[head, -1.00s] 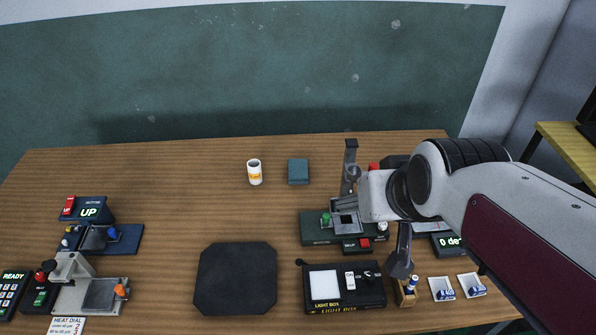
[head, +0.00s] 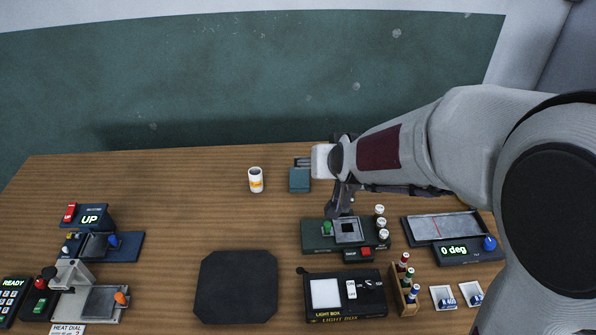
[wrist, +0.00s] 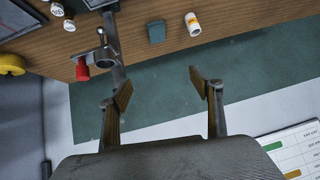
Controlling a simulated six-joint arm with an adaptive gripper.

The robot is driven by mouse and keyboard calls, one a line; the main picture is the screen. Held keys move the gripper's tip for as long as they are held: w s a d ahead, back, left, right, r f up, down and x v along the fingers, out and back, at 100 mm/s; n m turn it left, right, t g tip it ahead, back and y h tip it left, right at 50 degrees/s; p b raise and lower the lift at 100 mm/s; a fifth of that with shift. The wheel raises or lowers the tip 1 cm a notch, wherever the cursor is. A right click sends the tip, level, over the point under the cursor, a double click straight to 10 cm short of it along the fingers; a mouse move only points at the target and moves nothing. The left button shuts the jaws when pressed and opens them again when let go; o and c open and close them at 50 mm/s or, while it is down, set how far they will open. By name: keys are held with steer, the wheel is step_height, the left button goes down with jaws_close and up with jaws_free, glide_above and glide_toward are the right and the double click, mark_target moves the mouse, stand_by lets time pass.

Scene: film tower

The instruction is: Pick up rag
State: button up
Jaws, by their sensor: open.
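The rag appears to be the small teal folded square (head: 299,180) lying flat on the table, right of a white canister. It also shows in the wrist view (wrist: 156,32) near the top, beyond the fingertips. My gripper (wrist: 161,88) is open, with nothing between its fingers. In the head view my wrist is close to the rag's right and far side, but the fingers are partly hidden. The gripper is apart from the rag in the wrist view.
The white canister (head: 256,180) stands beside the rag. A ring stand (wrist: 106,60) with a red part (wrist: 82,70) shows in the wrist view. A dark green device (head: 318,236), light box (head: 372,290) and black mat (head: 236,286) lie nearer. Table left of the canister is clear.

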steer(key=w+a+f+t, duration=0.2)
steer(key=w+a+f, duration=0.1)
steer(key=w+f, duration=0.7)
steer(key=t+h, duration=0.2)
glide_toward(299, 181)
steer(key=shift+w+d+r+m, duration=0.1)
steer(key=shift+w+r+m, duration=0.2)
steer(key=shift+w+r, duration=0.2)
steer(key=shift+f, duration=0.85)
steer(key=shift+w, duration=0.15)
steer(key=shift+x, duration=1.2)
steer(key=shift+w, duration=0.1)
steer(key=shift+x, duration=2.5)
steer(key=c, duration=1.2)
